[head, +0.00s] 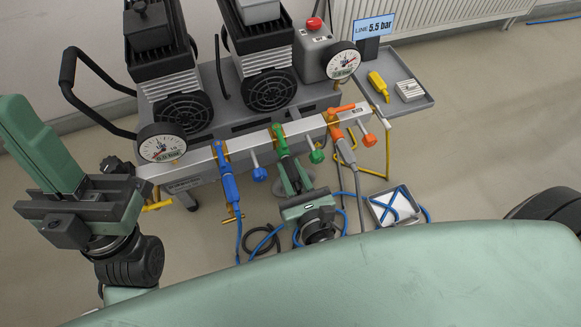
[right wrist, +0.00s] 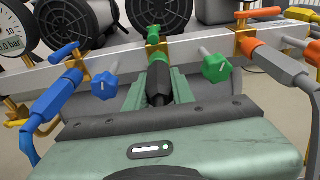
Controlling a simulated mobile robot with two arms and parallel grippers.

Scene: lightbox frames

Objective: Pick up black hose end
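A black hose end (right wrist: 158,82) hangs from the green fitting (right wrist: 155,50) on the grey rail in the right wrist view. The green fitting also shows in the head view (head: 279,138), where the hose end is mostly hidden by my fingers. My right gripper (head: 293,172) reaches up to it from below. In the right wrist view its two green fingers stand on either side of the black hose end, very close to it. I cannot tell whether they press on it. My left gripper (head: 85,205) is at the left, away from the rail; its fingers do not show clearly.
A blue hose connector (head: 229,178) and an orange one (head: 342,145) flank the green fitting. Blue (right wrist: 105,86) and green (right wrist: 216,68) knobs stick out close by. Behind is a compressor with gauges. A grey tray (head: 396,207) and loose blue hoses lie below.

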